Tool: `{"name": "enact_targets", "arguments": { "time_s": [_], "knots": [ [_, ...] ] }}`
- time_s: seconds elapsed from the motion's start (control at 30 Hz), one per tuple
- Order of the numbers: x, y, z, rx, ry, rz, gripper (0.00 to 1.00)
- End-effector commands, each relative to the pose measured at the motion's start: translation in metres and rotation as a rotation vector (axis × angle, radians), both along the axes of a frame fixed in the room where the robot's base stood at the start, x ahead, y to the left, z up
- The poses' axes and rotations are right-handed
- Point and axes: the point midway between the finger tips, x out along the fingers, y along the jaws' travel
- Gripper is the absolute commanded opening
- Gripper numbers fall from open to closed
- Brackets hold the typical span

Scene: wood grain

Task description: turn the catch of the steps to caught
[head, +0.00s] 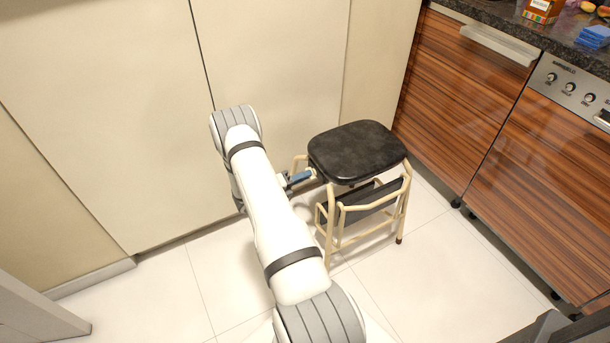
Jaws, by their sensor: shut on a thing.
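The steps (357,152) stand on the tiled floor, a cream tubular frame with a black padded seat on top and dark treads folded below it. My gripper (309,176) is at the left side of the seat, just under its edge, partly hidden behind my arm. It is shut on a small part there, which I take to be the catch; the part is too small and covered to tell its position. A bluish piece shows at the gripper.
Pale cabinet panels (120,110) stand close behind my arm. Wood-grain cabinets (465,90) and an oven front (570,85) are on the right, under a dark worktop (560,35) with a box and blue sponges. Floor (420,270) in front of the steps is clear.

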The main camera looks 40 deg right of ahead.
Motion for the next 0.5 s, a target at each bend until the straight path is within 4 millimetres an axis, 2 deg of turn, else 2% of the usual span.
{"name": "enact_targets", "arguments": {
  "time_s": [0.27, 0.5],
  "knots": [
    [0.0028, -0.0005, 0.0005, 0.002, 0.006, 0.007, 0.0],
    [0.0024, -0.0003, 0.0005, 0.062, 0.253, 0.006, 0.0]
  ]
}}
